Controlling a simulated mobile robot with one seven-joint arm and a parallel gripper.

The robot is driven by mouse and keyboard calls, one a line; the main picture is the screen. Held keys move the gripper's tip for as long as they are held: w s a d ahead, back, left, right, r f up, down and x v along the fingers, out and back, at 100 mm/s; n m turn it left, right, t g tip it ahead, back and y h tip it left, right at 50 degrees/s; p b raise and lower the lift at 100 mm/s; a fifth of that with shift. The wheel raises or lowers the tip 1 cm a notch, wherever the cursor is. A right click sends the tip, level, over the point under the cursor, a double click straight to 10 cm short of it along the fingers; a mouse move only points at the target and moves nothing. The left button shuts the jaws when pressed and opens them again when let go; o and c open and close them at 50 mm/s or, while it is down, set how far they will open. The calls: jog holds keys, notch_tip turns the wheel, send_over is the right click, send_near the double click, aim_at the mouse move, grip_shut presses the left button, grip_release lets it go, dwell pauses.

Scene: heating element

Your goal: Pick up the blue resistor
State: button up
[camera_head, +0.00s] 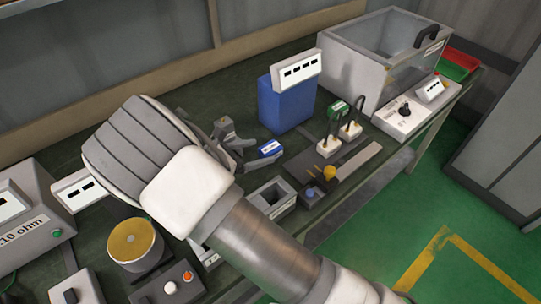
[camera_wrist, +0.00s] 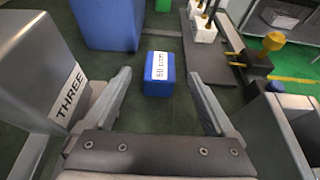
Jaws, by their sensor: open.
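The blue resistor (camera_wrist: 159,74) is a small blue block with a white label that seems to read "60 ohm". In the wrist view it lies on the dark bench top, ahead of and between my two open fingers. In the head view the blue resistor (camera_head: 270,149) sits just right of my fingertips. My gripper (camera_head: 236,146) is open and empty, and it shows in the wrist view too (camera_wrist: 159,88). My wrist and forearm cover part of the bench in the head view.
A tall blue box (camera_head: 287,103) stands behind the resistor. A grey block marked "THREE" (camera_wrist: 42,70) is close to my left finger. A dark board (camera_head: 343,157) with plugs and a yellow knob lies to the right. A grey open-topped holder (camera_head: 271,197) stands nearer the front edge.

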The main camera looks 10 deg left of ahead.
aim_at(276, 147)
jog(key=b+x, duration=0.2)
jog(key=x, duration=0.5)
jog(key=shift+w+d+f+b, duration=0.2)
jog(key=shift+w+f+b, duration=0.05)
jog(key=shift+b, duration=0.15)
grip_shut()
